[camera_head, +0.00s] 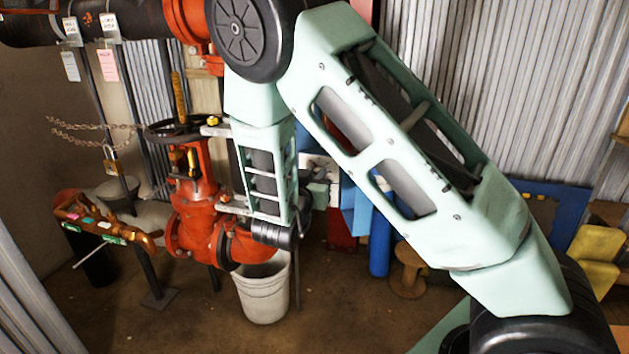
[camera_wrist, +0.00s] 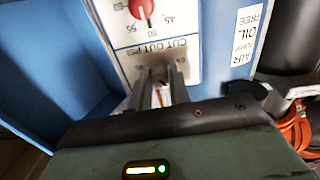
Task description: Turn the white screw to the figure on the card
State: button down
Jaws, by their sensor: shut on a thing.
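In the wrist view, my gripper (camera_wrist: 160,82) is shut, its two grey fingers close together against a white plate (camera_wrist: 150,52) on a blue cabinet (camera_wrist: 217,45). The plate is lettered "CUT OUT PSI". The white screw lies between the fingertips and is mostly hidden by them, so its pointing direction cannot be read. A red knob (camera_wrist: 142,8) with a white mark sits above, beside figures such as 45, 50 and 55. In the head view, a white tag (camera_head: 70,66) and a pink tag (camera_head: 107,65) hang at upper left; their writing is too small to read.
A red valve (camera_head: 195,215) with a black handwheel stands left of my arm. A white bucket (camera_head: 264,290) stands on the floor below. A chain (camera_head: 90,135) with a padlock hangs at left. A blue cylinder (camera_head: 380,240) and wooden spool (camera_head: 408,270) stand behind my arm.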

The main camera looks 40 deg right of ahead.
jog(key=m+b, duration=0.6)
jog(key=m, duration=0.1)
jog(key=shift+f+y, duration=0.1)
jog(key=shift+y, duration=0.2)
jog(key=shift+s+b, duration=0.1)
jog(key=shift+b, duration=0.2)
jog(key=c, duration=1.3)
grip_release()
jog(key=v, duration=1.7)
jog(key=shift+a, duration=0.25)
